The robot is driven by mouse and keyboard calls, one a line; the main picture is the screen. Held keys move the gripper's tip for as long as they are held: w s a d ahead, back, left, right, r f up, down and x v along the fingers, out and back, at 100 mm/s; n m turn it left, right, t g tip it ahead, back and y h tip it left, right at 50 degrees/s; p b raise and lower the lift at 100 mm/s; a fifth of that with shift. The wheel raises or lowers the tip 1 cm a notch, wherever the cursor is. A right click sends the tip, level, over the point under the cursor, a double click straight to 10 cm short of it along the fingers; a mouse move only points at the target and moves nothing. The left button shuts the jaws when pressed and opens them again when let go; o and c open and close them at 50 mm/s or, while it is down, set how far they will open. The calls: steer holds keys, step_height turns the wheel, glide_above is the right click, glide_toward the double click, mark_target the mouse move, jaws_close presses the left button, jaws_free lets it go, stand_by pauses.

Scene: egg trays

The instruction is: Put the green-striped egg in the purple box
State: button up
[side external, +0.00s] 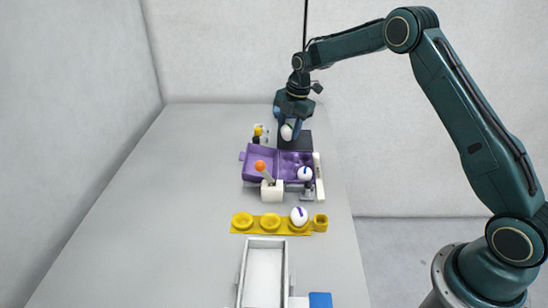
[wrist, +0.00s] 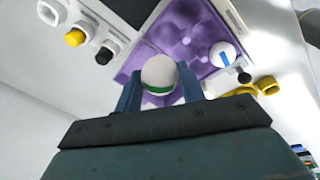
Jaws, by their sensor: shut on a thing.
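The green-striped egg (wrist: 158,76) is white with a green band and sits between the two blue fingers of my gripper (wrist: 160,95) in the wrist view. My gripper is shut on it; it also shows as a small white shape in the side view (side external: 287,132). The gripper holds the egg above the far part of the open purple box (side external: 261,162), just behind or over its back edge; I cannot tell the exact height. The purple box shows behind the egg in the wrist view (wrist: 178,28), with cup-shaped hollows.
An orange ball on a white block (side external: 272,191) stands in front. A yellow tray (side external: 257,225) holds a purple-striped egg (side external: 299,216). A white tray (side external: 263,274) lies nearer.

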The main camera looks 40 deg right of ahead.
steer(key=shift+d+f, duration=0.2)
steer(key=shift+d, duration=0.3)
steer(key=shift+f, duration=0.2)
steer(key=shift+f, duration=3.65)
steer(key=shift+f, duration=0.25)
steer(key=o, duration=0.7)
steer(key=shift+r, duration=0.1)
steer(key=r, duration=0.4)
steer(key=s+d+r, duration=0.1)
steer(key=r, duration=0.8)
steer(key=shift+s+d+r, duration=0.2)
steer(key=shift+s+d, duration=0.05)
steer(key=shift+s, duration=0.15)
